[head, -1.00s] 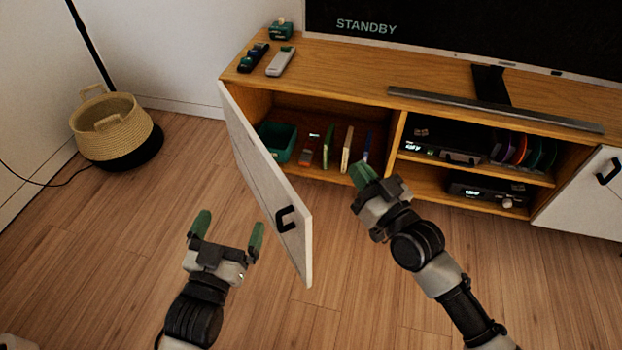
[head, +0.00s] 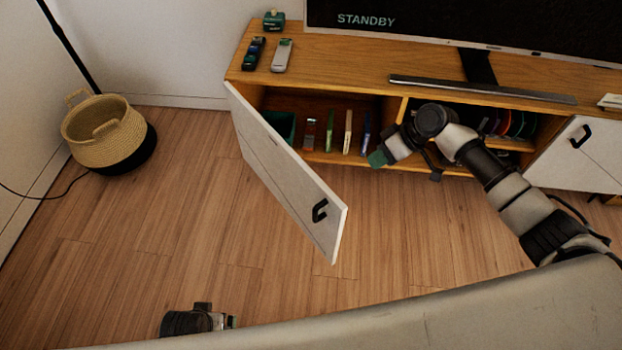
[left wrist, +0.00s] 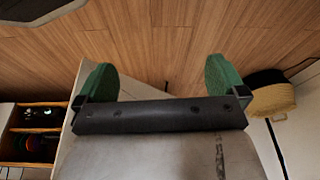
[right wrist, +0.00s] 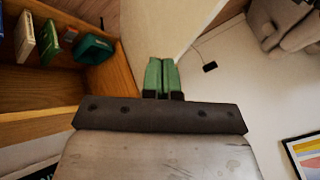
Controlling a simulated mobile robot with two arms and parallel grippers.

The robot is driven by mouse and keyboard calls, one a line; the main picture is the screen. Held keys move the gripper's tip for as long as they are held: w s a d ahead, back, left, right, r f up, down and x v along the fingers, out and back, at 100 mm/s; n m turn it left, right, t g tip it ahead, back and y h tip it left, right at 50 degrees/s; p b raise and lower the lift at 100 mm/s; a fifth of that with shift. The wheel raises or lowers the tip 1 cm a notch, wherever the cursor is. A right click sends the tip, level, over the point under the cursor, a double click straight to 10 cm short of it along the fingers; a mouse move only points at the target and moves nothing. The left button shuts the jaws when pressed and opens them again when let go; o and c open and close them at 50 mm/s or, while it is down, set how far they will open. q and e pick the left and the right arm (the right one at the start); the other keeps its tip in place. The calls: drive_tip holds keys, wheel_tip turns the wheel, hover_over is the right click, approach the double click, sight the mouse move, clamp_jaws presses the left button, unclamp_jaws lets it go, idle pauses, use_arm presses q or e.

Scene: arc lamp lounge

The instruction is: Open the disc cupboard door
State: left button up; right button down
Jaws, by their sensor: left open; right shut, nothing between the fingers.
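The white cupboard door (head: 283,172) at the left of the wooden cabinet stands swung out, with a black handle (head: 320,211) near its free edge. Behind it, the open cupboard shows a green bin (head: 281,126) and several upright cases (head: 348,131). My right gripper (head: 377,159) is shut and empty, in front of the cupboard's right side and apart from the door in the head view. Its green fingers (right wrist: 162,76) are together in the right wrist view. My left gripper (head: 232,321) is low in the head view, partly hidden by my own body; the left wrist view shows its fingers (left wrist: 160,79) open and empty.
A second white door (head: 575,158) at the right is closed. Open shelves between hold coloured discs (head: 505,122). A soundbar (head: 480,88) and television (head: 420,20) stand on top. A woven basket (head: 100,135) is at the left. The floor before the door is clear.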

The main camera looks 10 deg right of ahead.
use_arm(q)
drive_tip(key=shift+w+a+r+b, duration=0.15)
drive_tip(key=shift+r+b, duration=0.3)
drive_tip(key=shift+r, duration=0.95)
drive_tip(key=shift+w+r+b, duration=0.1)
drive_tip(key=shift+r+b, duration=0.3)
drive_tip(key=shift+r, duration=0.95)
use_arm(e)
drive_tip(key=a+f, duration=0.8)
drive_tip(key=a, duration=0.1)
drive_tip(key=shift+s+a, duration=0.15)
drive_tip(key=shift+s, duration=0.3)
drive_tip(key=shift+a, duration=0.1)
